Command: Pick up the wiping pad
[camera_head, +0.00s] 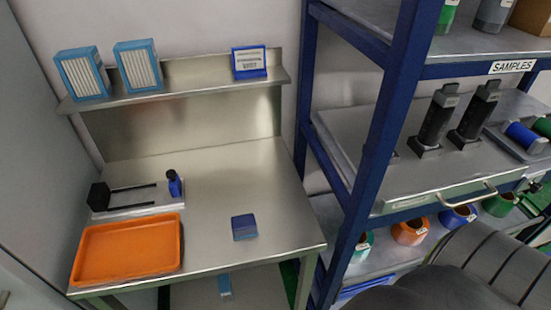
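A small blue block with a darker top, which looks like the wiping pad (244,227), lies on the steel table (215,200), right of its middle and near the front right part. Nothing touches it. Neither of my grippers shows in this view.
An orange tray (128,250) lies at the table's front left. Behind it is a plate with a black two-rod fixture (100,197) and a small blue bottle (174,183). A blue-framed rack (378,140) stands close on the right. The table around the pad is clear.

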